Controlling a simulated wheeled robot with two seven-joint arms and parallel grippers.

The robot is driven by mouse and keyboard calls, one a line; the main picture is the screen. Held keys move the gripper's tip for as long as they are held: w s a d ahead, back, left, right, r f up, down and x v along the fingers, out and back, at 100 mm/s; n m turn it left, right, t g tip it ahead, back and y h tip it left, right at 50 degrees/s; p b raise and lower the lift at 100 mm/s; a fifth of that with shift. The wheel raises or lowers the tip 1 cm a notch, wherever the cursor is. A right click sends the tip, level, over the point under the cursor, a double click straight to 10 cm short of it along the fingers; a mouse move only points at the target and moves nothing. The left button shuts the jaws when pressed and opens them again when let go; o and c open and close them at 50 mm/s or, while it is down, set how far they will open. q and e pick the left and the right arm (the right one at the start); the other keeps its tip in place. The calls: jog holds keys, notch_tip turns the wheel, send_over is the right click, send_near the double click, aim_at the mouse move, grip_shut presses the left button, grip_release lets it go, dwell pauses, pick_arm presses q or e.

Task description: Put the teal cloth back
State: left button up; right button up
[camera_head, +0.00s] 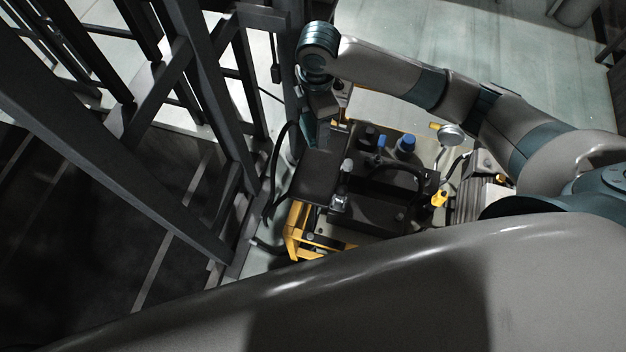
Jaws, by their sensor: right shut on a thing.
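My right arm comes in from the right and bends down at its teal wrist joint. My right gripper (322,104) is below that joint, beside the dark frame and above the left end of the machine. It is shut on a dark teal piece that looks like the teal cloth (309,129), which hangs below it. Shadow and the wrist hide most of the fingers and part of the cloth. I cannot tell whether the cloth touches the machine below. My left gripper is out of view.
A dark machine (385,180) with blue caps, hoses and a yellow frame (297,228) stands below my right arm. A tall dark lattice frame (205,95) fills the left, close to the gripper. A round gauge-like part (451,134) stands at right.

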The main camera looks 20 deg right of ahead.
notch_tip(320, 180, down, 15)
jog(key=s+n+b, duration=0.1)
jog(key=n+b, duration=0.1)
jog(key=n, duration=0.8)
jog(key=shift+s+a, duration=0.25)
jog(key=shift+s, duration=0.1)
jog(key=shift+f, duration=0.1)
send_over(314, 182)
jog(key=shift+f, duration=2.85)
notch_tip(314, 182, down, 3)
jog(key=shift+f+p, duration=0.2)
jog(key=shift+p, duration=0.25)
jog(key=shift+f, duration=0.4)
jog(key=shift+f, duration=0.15)
